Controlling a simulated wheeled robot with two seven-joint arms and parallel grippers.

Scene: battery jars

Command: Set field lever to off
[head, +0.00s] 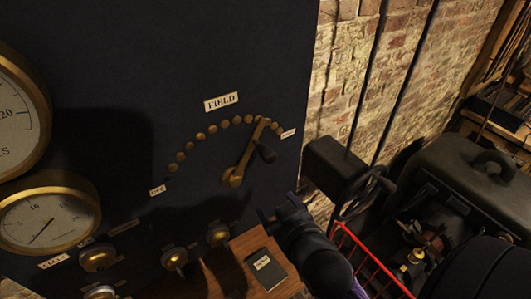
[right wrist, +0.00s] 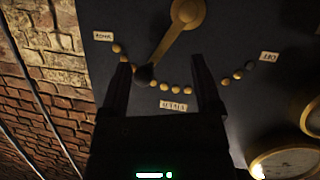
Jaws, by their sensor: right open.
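The field lever (head: 246,153) is a brass arm on a dark panel, pivoted at its lower end and tilted up to the right. Its tip lies near the right end of an arc of brass studs (head: 212,129). Its black knob (head: 266,151) stands out from the panel. The FIELD label (head: 221,101) is above the arc; a small label (head: 157,190) at the left end seems to read OFF. My right gripper (head: 278,207) is below the knob in the head view. In the right wrist view its open fingers (right wrist: 161,75) have the knob (right wrist: 145,74) between them, nearer the left finger; contact is unclear.
Brass gauges (head: 46,214) and several knobs (head: 175,258) are on the panel at left. A wooden ledge (head: 262,250) with a dark labelled plate is below. A handwheel (head: 366,194), a red rail (head: 372,258) and dark machinery (head: 455,185) are at right, before a brick wall (head: 358,60).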

